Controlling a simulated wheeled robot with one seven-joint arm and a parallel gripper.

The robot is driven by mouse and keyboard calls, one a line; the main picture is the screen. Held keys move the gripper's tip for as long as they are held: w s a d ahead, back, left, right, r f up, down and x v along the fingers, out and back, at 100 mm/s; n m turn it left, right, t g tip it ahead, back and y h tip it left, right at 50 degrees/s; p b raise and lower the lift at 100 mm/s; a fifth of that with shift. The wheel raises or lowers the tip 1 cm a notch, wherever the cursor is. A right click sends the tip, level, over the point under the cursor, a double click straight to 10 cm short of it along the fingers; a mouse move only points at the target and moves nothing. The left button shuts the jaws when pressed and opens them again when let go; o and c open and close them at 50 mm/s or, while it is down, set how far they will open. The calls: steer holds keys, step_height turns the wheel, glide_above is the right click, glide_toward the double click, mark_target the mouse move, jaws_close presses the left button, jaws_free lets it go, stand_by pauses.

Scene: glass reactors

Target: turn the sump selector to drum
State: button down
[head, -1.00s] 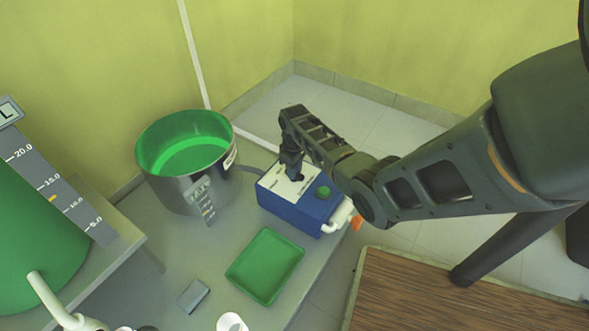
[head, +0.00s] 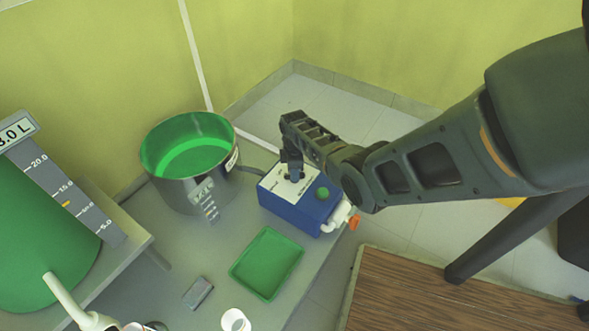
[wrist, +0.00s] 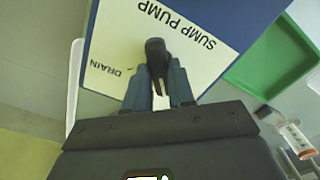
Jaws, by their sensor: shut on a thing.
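The sump pump is a blue box (head: 291,211) with a white top panel (head: 273,180), on the grey bench. In the wrist view the panel (wrist: 205,65) reads "SUMP PUMP" upside down, with "DRAIN" at its left. The selector is a black lever knob (wrist: 155,55) standing between these labels. My gripper (wrist: 160,85) is shut on the selector, with one finger on each side. The drum label is not visible; the gripper may cover it. In the head view my gripper (head: 292,172) points down onto the panel and mostly hides the selector.
A steel pot (head: 187,192) with green liquid stands left. A green tray (head: 267,264) lies in front, and a wooden-topped surface (head: 440,300) is at right.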

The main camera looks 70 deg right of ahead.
steer(key=shift+n, duration=0.6)
steer(key=c, duration=1)
jaws_free()
steer(key=shift+o, duration=0.2)
steer(key=shift+r, duration=0.1)
step_height(320, 180, up, 8)
steer(key=p, duration=0.4)
steer(key=shift+f+p, duration=0.2)
steer(key=shift+p, duration=0.2)
